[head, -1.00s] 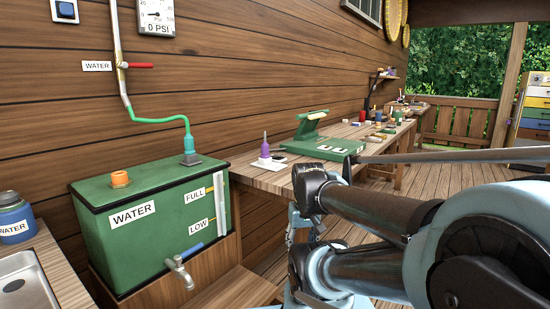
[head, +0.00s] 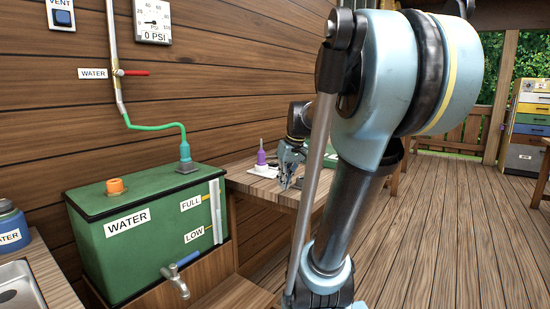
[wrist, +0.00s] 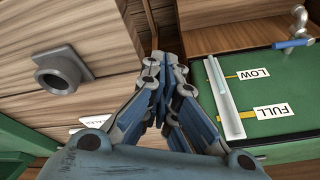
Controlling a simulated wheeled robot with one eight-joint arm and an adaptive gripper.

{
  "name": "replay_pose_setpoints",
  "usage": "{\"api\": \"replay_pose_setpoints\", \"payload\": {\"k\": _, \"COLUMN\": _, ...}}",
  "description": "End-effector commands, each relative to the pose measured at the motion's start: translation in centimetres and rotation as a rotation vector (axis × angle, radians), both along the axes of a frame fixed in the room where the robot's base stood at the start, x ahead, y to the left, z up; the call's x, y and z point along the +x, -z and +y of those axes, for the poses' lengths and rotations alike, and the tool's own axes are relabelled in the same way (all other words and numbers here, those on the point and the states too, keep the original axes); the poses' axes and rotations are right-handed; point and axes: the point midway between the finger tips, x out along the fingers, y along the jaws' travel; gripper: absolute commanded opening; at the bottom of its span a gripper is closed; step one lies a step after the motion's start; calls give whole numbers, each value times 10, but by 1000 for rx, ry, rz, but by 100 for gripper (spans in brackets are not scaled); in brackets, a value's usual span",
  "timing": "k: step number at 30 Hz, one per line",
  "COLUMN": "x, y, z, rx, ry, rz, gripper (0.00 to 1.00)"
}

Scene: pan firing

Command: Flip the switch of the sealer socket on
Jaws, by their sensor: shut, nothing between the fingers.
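No socket switch is clearly visible in either view. In the wrist view, a white label (wrist: 92,124) lies partly behind my gripper, and its lettering is only partly readable. The green sealer (head: 318,147) is mostly hidden behind my arm in the head view. My gripper (wrist: 166,75) is shut and empty, with its fingers together in the middle of the wrist view. In the head view my gripper (head: 287,172) is over the bench, just right of the purple bottle (head: 262,156).
A green water tank (head: 145,240) with a tap (head: 175,279) stands left of the bench (head: 245,184). The tank also shows in the wrist view (wrist: 285,75). A grey round fitting (wrist: 62,70) sticks out of wood at its left. The floor (head: 450,215) at right is open.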

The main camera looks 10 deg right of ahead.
Motion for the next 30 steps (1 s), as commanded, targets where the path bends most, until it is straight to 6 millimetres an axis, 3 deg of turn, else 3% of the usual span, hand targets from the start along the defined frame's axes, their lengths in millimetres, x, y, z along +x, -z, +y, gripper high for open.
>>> {"api": "replay_pose_setpoints", "payload": {"k": 15, "x": 135, "y": -70, "z": -13, "rx": 48, "ry": -179, "rz": -93, "gripper": 0}}
{"api": "replay_pose_setpoints", "payload": {"k": 30, "x": 267, "y": -110, "z": -41, "rx": 76, "ry": -342, "rz": -209, "gripper": 0}}
